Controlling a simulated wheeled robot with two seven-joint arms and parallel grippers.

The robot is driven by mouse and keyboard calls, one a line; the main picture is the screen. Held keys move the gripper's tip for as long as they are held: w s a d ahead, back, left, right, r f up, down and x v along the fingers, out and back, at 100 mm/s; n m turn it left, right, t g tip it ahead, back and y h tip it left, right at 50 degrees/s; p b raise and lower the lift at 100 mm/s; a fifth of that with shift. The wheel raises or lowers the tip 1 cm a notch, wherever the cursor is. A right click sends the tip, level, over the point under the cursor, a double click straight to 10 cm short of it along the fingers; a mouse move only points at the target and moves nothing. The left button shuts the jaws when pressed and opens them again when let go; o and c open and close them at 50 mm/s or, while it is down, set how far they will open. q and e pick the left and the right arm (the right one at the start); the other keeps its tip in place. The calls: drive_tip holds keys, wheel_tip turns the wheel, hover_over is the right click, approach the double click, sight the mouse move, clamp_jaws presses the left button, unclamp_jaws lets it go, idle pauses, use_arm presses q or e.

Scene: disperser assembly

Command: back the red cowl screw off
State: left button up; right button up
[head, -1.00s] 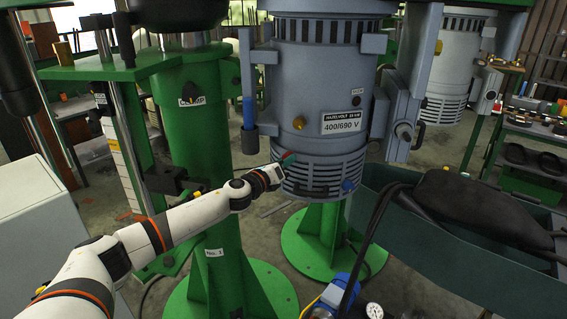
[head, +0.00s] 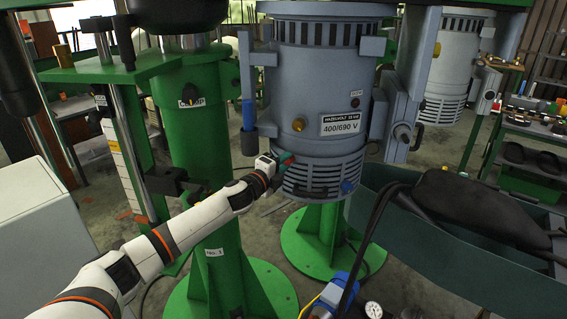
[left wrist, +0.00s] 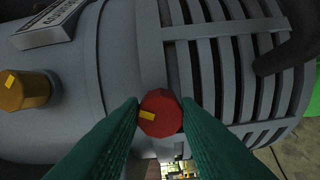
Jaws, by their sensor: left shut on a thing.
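The red cowl screw (left wrist: 160,113) is a round red head with a yellow mark, at the edge of the slotted cowl (left wrist: 235,70) in the left wrist view. My left gripper (left wrist: 161,108) has its two green fingers on either side of the head and is shut on it. In the head view my left gripper (head: 284,162) reaches the left side of the grey motor's slotted cowl (head: 320,179); its fingers and wrist largely hide the screw there. Whether the screw is still threaded in cannot be told. My right gripper is not in view.
A brass knob (head: 298,124) and a rating plate (head: 340,124) sit on the motor (head: 300,75) above the cowl. A blue fitting (head: 347,187) is at the cowl's right. A green column (head: 200,130) stands left; a long bin (head: 460,245) with a black bag is at right.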

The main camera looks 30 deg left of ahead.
use_arm(q)
drive_tip(key=shift+a+r+n, duration=0.1)
drive_tip(key=shift+r+n, duration=0.2)
drive_tip(key=shift+n, duration=0.8)
drive_tip(key=o, duration=0.9)
drive_tip(key=shift+o, duration=0.3)
drive_tip(key=shift+f, duration=0.1)
drive_tip(key=shift+f, duration=0.1)
drive_tip(key=s+b, duration=0.4)
drive_tip(key=s, duration=0.8)
drive_tip(key=shift+a+b, duration=0.15)
drive_tip(key=shift+b, duration=0.2)
